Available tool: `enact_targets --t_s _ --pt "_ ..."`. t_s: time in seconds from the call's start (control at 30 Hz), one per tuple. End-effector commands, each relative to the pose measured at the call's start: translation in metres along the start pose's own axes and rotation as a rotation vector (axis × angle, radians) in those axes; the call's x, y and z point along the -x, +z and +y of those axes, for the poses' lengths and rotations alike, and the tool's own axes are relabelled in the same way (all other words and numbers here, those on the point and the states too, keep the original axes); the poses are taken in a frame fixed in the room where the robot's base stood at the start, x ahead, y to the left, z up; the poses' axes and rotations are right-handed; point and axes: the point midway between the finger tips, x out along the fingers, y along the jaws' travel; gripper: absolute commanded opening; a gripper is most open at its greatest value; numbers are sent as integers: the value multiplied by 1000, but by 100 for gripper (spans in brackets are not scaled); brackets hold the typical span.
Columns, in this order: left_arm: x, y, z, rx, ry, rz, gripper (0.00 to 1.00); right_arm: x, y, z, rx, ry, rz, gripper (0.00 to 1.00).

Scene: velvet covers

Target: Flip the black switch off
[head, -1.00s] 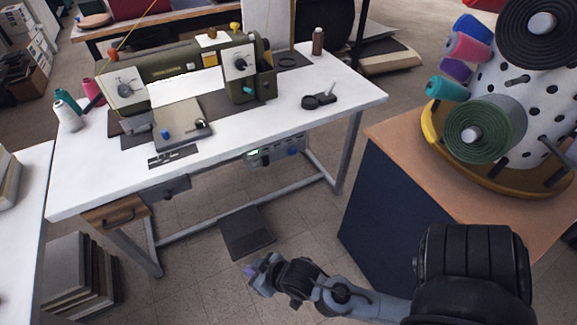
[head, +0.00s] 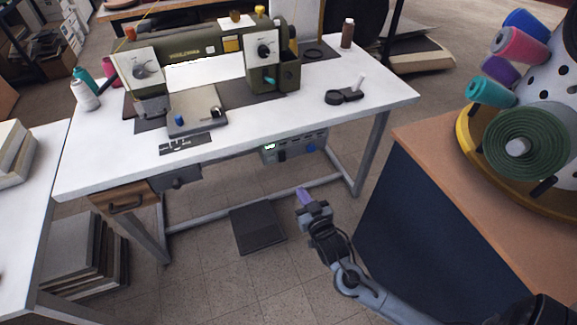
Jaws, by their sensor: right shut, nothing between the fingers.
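A green sewing machine (head: 200,50) stands on a white table (head: 350,115). On its grey base plate (head: 195,120) are a blue knob (head: 179,120) and a small black knob or lever (head: 215,112). Under the tabletop hang a dark grey box (head: 178,179) and a control box (head: 296,145) with a green display and a blue knob. Small details on both boxes are too small to read, so I cannot tell which part is the black switch or its position. My right gripper (head: 303,197), with purple fingertips, is shut and empty, below and in front of the control box, apart from it. My left gripper is out of view.
A wooden-topped cabinet (head: 450,165) with a fabric-roll stand stands close on the right. A black pedal (head: 257,229) lies on the floor below the table. A table leg (head: 372,150) and crossbar (head: 250,207) are near. Floor in front is clear.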

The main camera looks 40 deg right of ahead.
Motion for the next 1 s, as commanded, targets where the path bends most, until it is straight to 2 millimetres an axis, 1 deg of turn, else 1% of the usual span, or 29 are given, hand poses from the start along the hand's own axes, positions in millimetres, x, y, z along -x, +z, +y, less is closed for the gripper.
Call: enact_targets --t_s 0.2,0.37,0.47,0.57,0.8,1.0 --pt "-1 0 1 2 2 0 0 -2 0 0 0 0 0 0" --pt "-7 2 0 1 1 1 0 -12 1 0 0 0 2 0" --pt "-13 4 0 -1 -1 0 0 -26 2 0 -1 1 2 0" --pt "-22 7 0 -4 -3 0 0 -43 3 0 1 0 4 0" --pt "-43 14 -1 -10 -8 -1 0 -88 3 0 1 1 3 0" --pt "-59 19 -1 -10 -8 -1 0 -118 3 0 1 0 2 0"
